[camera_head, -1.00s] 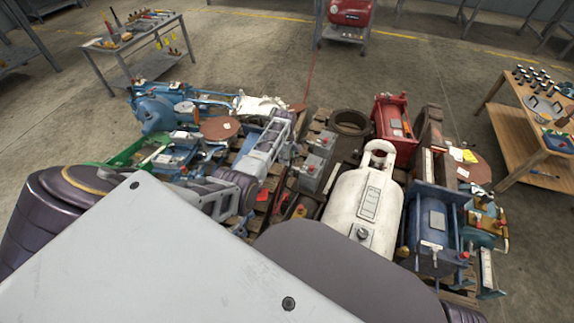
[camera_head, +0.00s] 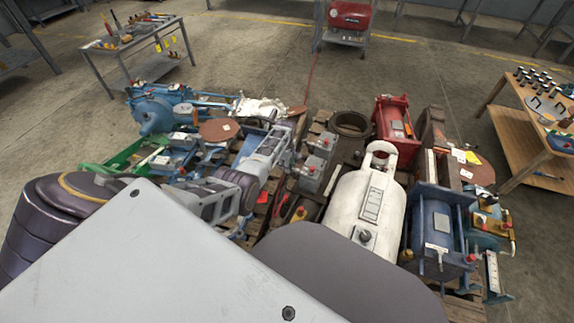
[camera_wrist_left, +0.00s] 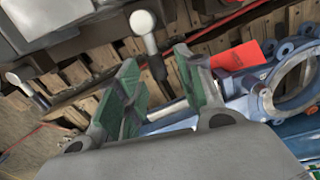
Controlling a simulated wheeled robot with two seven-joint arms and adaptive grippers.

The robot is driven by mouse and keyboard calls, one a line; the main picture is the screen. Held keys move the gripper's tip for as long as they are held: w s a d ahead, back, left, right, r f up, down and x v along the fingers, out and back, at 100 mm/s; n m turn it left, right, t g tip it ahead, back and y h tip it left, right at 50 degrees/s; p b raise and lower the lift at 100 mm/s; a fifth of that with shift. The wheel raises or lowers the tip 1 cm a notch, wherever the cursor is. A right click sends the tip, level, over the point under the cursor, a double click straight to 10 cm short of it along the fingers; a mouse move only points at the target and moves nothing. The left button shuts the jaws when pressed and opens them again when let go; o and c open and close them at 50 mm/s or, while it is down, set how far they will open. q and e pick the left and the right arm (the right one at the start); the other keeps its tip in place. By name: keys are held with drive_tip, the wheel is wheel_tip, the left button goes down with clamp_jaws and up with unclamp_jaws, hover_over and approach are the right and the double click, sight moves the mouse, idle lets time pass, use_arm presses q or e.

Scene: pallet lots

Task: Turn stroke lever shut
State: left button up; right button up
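My left gripper (camera_head: 222,205) is low over the pallet lots in the head view, left of the white tank, partly lost among grey and blue machinery. In the left wrist view its two green-padded fingers (camera_wrist_left: 158,90) are apart. A lever with a pale ball knob (camera_wrist_left: 144,22) stands beyond the gap between them. A second ball-knobbed lever (camera_wrist_left: 14,78) is at the left. I cannot tell which one is the stroke lever. A grey rod of a blue machine (camera_wrist_left: 262,98) runs behind the fingers, and I see no grip on it. My right gripper is not in view.
A white tank (camera_head: 350,210), a blue machine (camera_head: 435,225) and a red machine (camera_head: 394,120) crowd the pallet to the right. A red tag (camera_wrist_left: 238,57) hangs near the right finger. A wooden bench (camera_head: 525,150) stands at the right. Open floor lies behind the pallets.

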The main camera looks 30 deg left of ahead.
use_arm(q)
clamp_jaws()
